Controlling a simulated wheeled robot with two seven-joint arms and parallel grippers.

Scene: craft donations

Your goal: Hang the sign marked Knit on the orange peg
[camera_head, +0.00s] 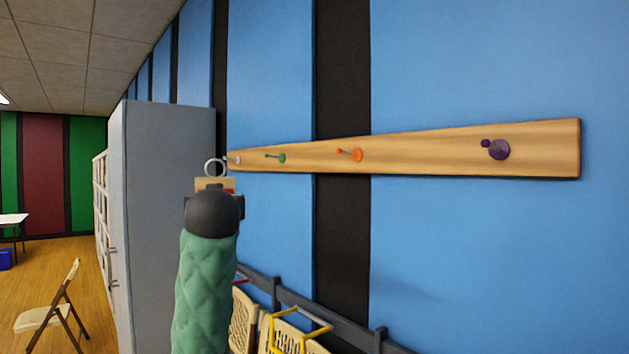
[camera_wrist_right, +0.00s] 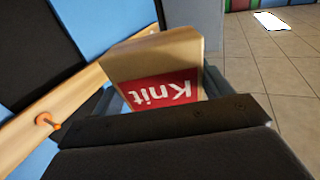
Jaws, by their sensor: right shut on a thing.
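The sign marked Knit (camera_wrist_right: 165,80) is a tan board with a red label and white lettering, which appears upside down in the wrist view. My right gripper (camera_head: 214,193) is shut on it. In the head view the sign (camera_head: 215,183) shows above my dark wrist, with a metal ring (camera_head: 214,167) upright on top. The orange peg (camera_head: 350,154) sticks out of the wooden rail, to the right of the sign and apart from it. It also shows at the left of the wrist view (camera_wrist_right: 46,120). My left gripper is out of view.
The wooden rail (camera_head: 440,150) on the blue and black wall also bears a green peg (camera_head: 276,157), a purple peg (camera_head: 497,149) and a pale peg (camera_head: 234,160). A grey cabinet (camera_head: 165,200) stands behind my arm. Folding chairs (camera_head: 292,338) hang on a rack below.

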